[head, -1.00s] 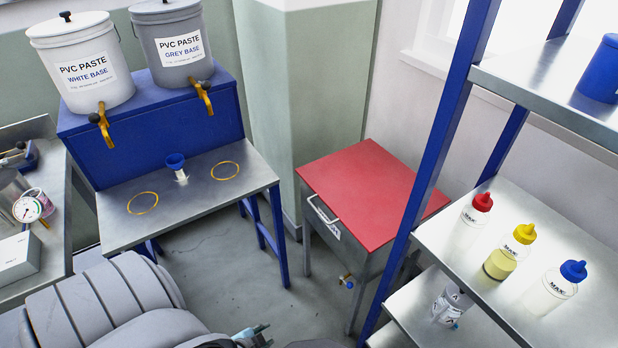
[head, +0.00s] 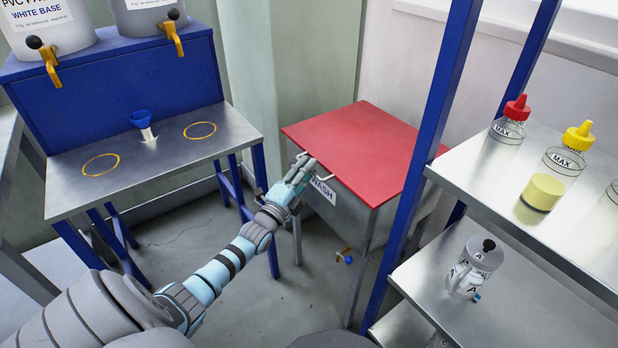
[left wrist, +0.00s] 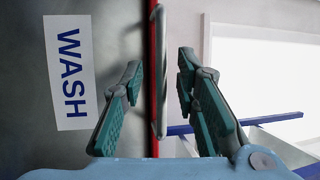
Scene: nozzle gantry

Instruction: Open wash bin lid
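The wash bin (head: 352,212) is a grey metal box on legs with a "WASH" label, and its flat red lid (head: 365,150) lies closed on top. A thin bar handle (left wrist: 158,75) runs along the lid's front edge. My left gripper (head: 300,170) is at the front edge of the lid and partly covers the handle in the head view. In the left wrist view my left gripper (left wrist: 162,82) is open, with one finger on each side of the handle and visible gaps to it. My right gripper is not in view.
A blue-legged shelf (head: 430,150) stands close to the bin's right, holding squeeze bottles and a white container (head: 474,268).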

